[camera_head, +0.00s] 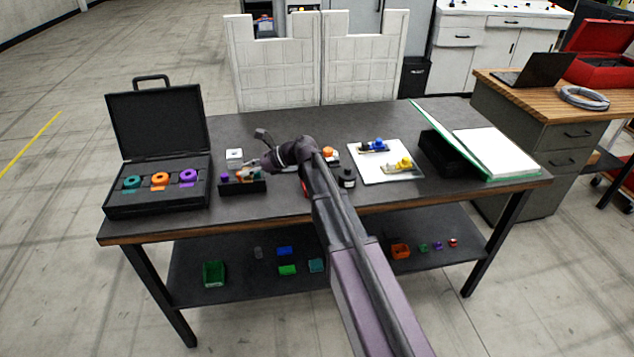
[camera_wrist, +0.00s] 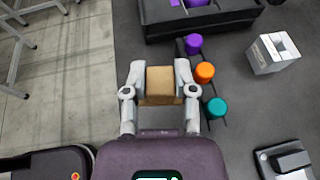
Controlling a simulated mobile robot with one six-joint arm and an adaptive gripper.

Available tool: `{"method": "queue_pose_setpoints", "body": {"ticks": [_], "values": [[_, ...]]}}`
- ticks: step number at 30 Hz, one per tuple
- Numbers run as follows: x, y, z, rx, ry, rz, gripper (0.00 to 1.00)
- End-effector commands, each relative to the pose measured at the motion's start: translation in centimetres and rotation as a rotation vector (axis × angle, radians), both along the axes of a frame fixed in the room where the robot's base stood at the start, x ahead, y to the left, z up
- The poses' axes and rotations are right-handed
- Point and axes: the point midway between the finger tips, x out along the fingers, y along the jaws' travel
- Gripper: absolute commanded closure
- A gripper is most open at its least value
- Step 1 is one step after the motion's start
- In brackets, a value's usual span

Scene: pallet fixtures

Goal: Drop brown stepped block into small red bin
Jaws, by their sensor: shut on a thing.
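My gripper (camera_wrist: 160,78) is shut on the brown block (camera_wrist: 160,86), which sits between the two grey fingers in the wrist view. The block's steps cannot be made out from this side. In the head view my gripper (camera_head: 257,164) is low over the left-middle of the table, beside the black tray (camera_head: 243,187); the block cannot be told apart there. An orange-red bin (camera_head: 400,251) stands on the lower shelf, right of my arm. I cannot tell for sure whether it is the small red bin; no other clear red bin shows.
Purple (camera_wrist: 194,44), orange (camera_wrist: 204,72) and teal (camera_wrist: 216,108) cylinders stand right of the block. A white cube (camera_wrist: 272,54) stands farther right. The open black case (camera_head: 157,185) is at the table's left. A green bin (camera_head: 214,273) and several small blocks lie on the lower shelf.

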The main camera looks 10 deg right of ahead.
Motion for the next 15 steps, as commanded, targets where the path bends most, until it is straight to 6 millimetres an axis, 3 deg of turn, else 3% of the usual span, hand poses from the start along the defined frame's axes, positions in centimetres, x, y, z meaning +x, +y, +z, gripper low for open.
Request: {"method": "queue_pose_setpoints", "body": {"ticks": [8, 15], "values": [[1.2, -4.7, 1.7, 0.0, 0.0, -0.057, 1.0], [2.5, -12.1, 3.9, 0.0, 0.0, -0.148, 1.0]]}}
